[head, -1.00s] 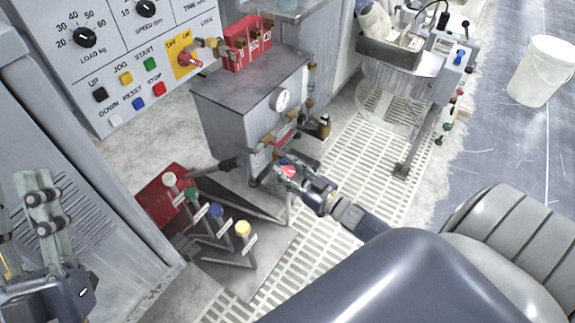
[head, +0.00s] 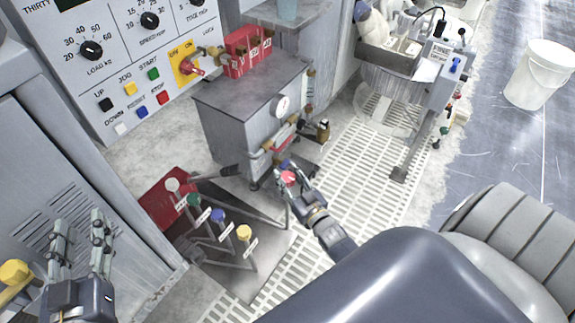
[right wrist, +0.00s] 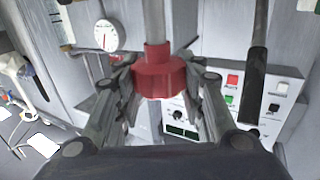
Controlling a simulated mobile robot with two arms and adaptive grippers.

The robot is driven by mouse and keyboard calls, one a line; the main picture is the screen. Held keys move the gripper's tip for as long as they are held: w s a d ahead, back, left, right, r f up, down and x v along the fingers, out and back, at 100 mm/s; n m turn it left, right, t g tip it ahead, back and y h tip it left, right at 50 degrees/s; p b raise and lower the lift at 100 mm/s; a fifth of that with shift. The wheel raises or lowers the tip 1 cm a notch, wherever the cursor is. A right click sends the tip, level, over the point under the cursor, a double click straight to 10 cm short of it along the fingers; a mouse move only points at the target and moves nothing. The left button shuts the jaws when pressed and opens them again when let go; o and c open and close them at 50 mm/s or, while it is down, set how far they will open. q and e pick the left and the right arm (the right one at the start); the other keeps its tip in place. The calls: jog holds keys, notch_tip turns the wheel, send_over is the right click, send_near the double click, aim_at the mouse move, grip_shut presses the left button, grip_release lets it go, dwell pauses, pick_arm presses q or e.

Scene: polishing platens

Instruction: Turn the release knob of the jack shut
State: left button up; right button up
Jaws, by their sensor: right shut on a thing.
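The red release knob (head: 287,177) sits low in front of the grey cabinet with the round gauge. In the right wrist view the red knob (right wrist: 158,78) is a ribbed cap on a pale rod, between the fingers. My right gripper (head: 287,171) is shut on the red knob, one finger on each side of it. Its fingers also show in the right wrist view (right wrist: 160,95). My left gripper (head: 80,235) is at the lower left, far from the knob, with its two fingers apart and nothing between them.
Levers with white, green, blue and yellow (head: 244,232) knobs stand left of the right gripper. A grey cabinet (head: 235,130) with a gauge is behind it. A yellow knob (head: 14,272) is beside my left gripper. A white bucket (head: 540,75) stands far right. Pale floor grating (head: 345,185) lies open.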

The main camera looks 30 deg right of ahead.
dwell(0.4)
jog(key=o, duration=1.1)
jog(key=s, duration=0.8)
jog(key=s+a, duration=0.1)
jog(key=s, duration=0.3)
